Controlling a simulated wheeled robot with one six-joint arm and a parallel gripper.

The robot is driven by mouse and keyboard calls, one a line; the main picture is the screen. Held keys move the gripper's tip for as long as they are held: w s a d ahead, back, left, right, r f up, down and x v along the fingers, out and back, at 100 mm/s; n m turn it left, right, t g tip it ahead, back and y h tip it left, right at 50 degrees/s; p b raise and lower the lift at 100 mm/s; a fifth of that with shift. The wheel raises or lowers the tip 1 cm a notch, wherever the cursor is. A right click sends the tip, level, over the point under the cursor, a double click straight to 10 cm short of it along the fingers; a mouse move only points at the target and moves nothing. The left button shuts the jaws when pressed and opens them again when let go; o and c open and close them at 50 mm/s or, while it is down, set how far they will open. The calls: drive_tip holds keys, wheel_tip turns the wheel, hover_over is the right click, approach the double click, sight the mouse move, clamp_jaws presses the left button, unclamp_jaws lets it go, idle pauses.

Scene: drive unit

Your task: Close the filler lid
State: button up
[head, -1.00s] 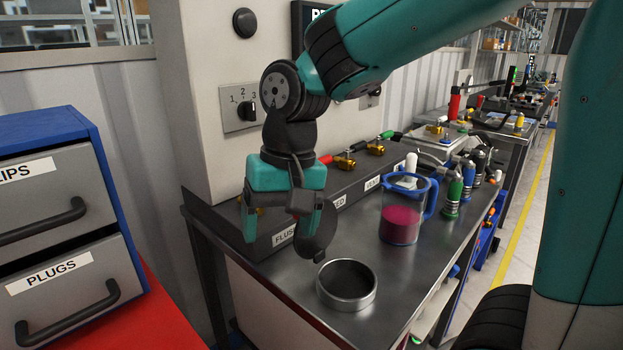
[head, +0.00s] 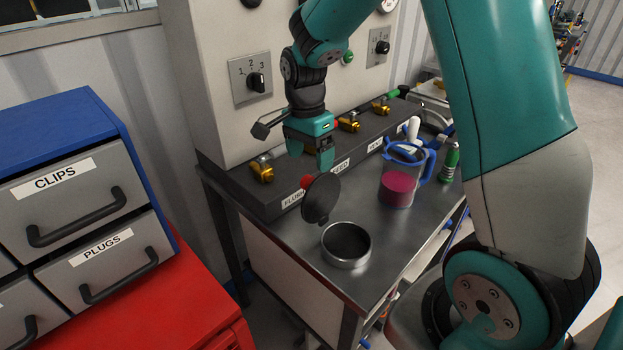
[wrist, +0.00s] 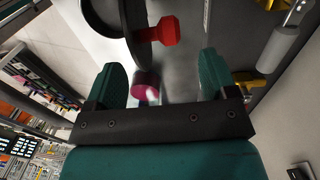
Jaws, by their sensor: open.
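The filler neck (head: 346,245) is a short metal ring standing open on the steel bench; its rim also shows in the wrist view (wrist: 101,16). Its dark round lid (head: 322,200) stands raised, tilted up at the ring's back left. A red knob (head: 306,182) sticks out from the lid's outer face, away from the opening. My gripper (head: 310,162) is open and empty, just above and behind the knob. In the wrist view the knob (wrist: 160,30) lies ahead of and between my open fingers (wrist: 162,78), apart from both.
A blue-handled jug of pink liquid (head: 398,188) stands right of the filler. Brass valves (head: 262,170) line the dark labelled ledge behind, below a panel with a rotary switch (head: 257,82). Drawers (head: 100,260) and a red cabinet top (head: 190,305) stand at left. The bench front is clear.

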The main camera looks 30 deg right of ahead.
sight(311, 179)
drive_tip(key=f, duration=0.7)
drive_tip(key=shift+s+f+p, duration=0.1)
drive_tip(key=shift+s+p, duration=0.2)
drive_tip(key=shift+p, duration=0.05)
drive_tip(key=c, duration=1.1)
